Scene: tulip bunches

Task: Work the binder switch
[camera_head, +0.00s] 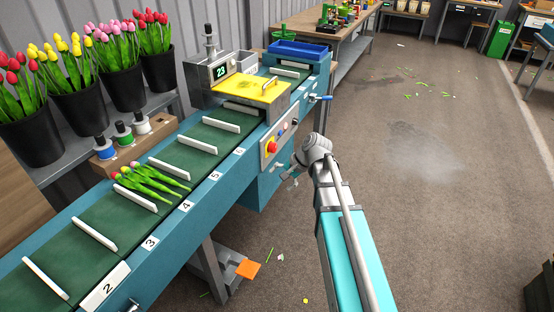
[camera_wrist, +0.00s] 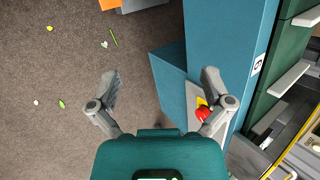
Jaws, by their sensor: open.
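The binder (camera_head: 250,90) stands over the belt, with a yellow cover and a small display reading 23. A grey control panel (camera_head: 266,158) with a red knob (camera_head: 270,147) on yellow and smaller buttons is on the conveyor's side below it. I cannot tell which control is the binder switch. My gripper (camera_head: 291,179) is beside the conveyor, just below and right of the panel. In the wrist view my gripper (camera_wrist: 161,78) is open with nothing between its fingers. The red knob (camera_wrist: 202,115) shows beside the right finger, which partly hides the panel; contact is unclear.
A tulip bunch (camera_head: 150,181) lies on the green belt between white dividers. Black buckets of tulips (camera_head: 90,105) stand at the left. The floor (camera_head: 430,180) at right is open, with scattered leaf scraps.

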